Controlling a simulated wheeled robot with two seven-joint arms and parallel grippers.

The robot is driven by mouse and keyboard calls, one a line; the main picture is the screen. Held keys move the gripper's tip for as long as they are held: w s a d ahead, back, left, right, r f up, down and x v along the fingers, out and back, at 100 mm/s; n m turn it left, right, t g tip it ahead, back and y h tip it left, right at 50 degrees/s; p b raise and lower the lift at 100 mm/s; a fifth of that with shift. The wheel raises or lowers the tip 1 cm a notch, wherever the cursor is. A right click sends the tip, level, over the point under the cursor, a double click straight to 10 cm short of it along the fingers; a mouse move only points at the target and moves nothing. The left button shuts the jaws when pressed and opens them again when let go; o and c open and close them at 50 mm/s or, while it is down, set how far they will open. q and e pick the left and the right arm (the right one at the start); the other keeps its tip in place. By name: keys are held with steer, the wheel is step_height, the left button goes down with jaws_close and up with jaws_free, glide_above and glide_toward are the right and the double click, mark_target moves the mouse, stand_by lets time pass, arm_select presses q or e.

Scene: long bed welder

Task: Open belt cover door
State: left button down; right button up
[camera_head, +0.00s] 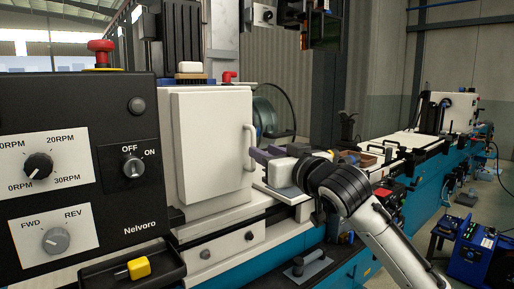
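The belt cover door (205,145) is a white upright panel beside the black control panel, and it looks closed. Its white vertical handle (251,147) is on the right edge. My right gripper (262,156) comes in from the right, with its greyish-purple fingers close to the lower part of the handle. The frame does not clearly show whether the fingers touch the handle, or how far apart they are. My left gripper is not in view.
The black control panel (75,235) with knobs and a red emergency button (101,52) stands at the left. Below it is a black tray (110,279) with a yellow-handled tool (138,268). The long welder bed (400,145) runs back right. A blue machine (476,250) stands on the floor at right.

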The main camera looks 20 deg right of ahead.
steer(key=w, duration=0.5)
steer(key=shift+a, duration=0.4)
jaws_close()
